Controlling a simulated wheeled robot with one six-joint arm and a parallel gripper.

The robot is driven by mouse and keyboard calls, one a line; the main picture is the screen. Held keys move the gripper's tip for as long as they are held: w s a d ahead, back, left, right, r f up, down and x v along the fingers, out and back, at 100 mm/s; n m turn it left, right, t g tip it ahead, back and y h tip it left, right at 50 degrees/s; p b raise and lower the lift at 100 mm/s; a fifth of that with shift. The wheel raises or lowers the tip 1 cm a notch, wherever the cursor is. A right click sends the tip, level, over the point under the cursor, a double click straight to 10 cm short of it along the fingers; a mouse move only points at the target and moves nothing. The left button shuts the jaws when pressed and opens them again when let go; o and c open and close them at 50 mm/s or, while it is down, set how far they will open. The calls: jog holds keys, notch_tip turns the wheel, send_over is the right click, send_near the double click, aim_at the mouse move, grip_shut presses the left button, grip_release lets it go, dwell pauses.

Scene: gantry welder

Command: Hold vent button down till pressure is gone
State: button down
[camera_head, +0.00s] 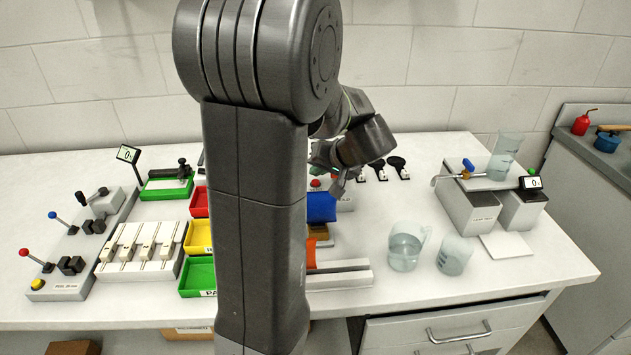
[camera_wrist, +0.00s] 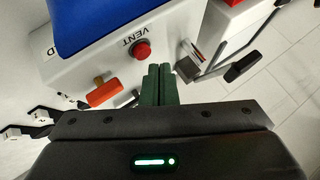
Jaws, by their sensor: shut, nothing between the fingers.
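The red vent button (camera_wrist: 141,50) stands out from a white housing (camera_wrist: 113,68) beside the printed word VENT in the wrist view. My gripper (camera_wrist: 159,69) has its green fingers together and empty, with the tips just below and right of the button in the picture. A small gap shows between tips and button; the button looks unpressed. A blue tank (camera_wrist: 85,18) lies beside the housing. In the head view, the blue tank (camera_head: 321,207) is partly hidden by my arm.
An orange handle (camera_wrist: 104,92) sits left of my fingers, and a black-ended lever (camera_wrist: 243,68) is at the right. In the head view, coloured bins (camera_head: 198,237) stand left of my arm. A beaker (camera_head: 405,248) and a cup (camera_head: 453,255) stand to the right.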

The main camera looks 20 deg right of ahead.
jog(key=shift+f+b, duration=0.45)
jog(key=shift+b, duration=0.1)
jog(key=shift+f+b, duration=0.4)
jog(key=shift+b, duration=0.15)
dwell(0.5)
dwell(2.6)
jog(key=shift+r+p, duration=0.45)
jog(key=shift+r, duration=0.45)
jog(key=shift+r+p, duration=1.4)
jog(key=shift+r, duration=1.1)
jog(key=shift+f, duration=0.1)
